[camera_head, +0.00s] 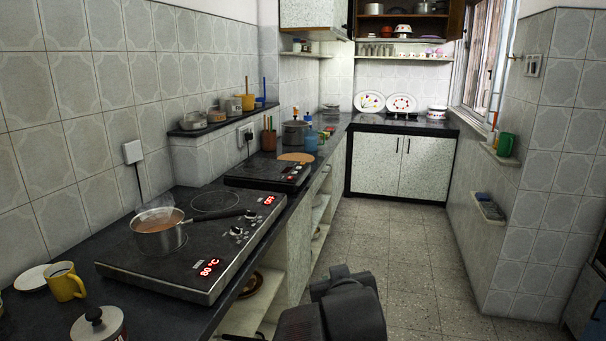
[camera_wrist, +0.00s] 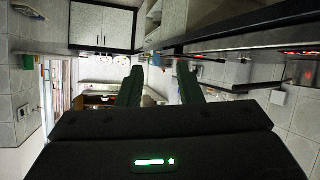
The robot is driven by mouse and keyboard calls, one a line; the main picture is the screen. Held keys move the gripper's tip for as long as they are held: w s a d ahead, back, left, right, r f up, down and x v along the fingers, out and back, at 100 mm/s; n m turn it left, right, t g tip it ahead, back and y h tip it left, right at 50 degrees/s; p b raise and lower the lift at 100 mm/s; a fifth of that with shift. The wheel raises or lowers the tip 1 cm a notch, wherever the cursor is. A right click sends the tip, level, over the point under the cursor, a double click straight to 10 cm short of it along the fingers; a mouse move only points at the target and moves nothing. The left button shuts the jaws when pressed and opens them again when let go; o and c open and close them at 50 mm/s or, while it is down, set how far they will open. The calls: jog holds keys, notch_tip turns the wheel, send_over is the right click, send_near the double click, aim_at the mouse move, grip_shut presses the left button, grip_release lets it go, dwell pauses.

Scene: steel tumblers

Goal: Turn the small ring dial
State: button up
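A black induction cooktop (camera_head: 195,243) lies on the left counter, with knobs on its right part. One knob (camera_head: 237,232) sits near the lit red "80 °C" display (camera_head: 209,267); another knob (camera_head: 250,214) is farther back, near a second red display (camera_head: 269,200). Which knob is the small ring dial, I cannot tell. My gripper (camera_wrist: 160,82) shows two separated dark fingers in the wrist view, with nothing seen between them. In the head view my dark arm is at the bottom centre, over the aisle right of the cooktop; the fingertips cannot be made out there.
A saucepan (camera_head: 160,236) with brown contents steams on the cooktop, its handle reaching toward the knobs. A yellow mug (camera_head: 65,281) and lidded pot (camera_head: 98,325) stand in front. A second cooktop (camera_head: 268,173) lies behind. The tiled floor (camera_head: 385,250) is clear.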

jog(key=n+y+p, duration=0.3)
jog(key=n+y, duration=0.4)
jog(key=y, duration=0.6)
send_near(239, 230)
jog(key=x, duration=0.9)
jog(key=shift+w+a+p, duration=0.15)
jog(key=shift+w+p, duration=0.05)
jog(key=shift+p, duration=0.15)
grip_shut()
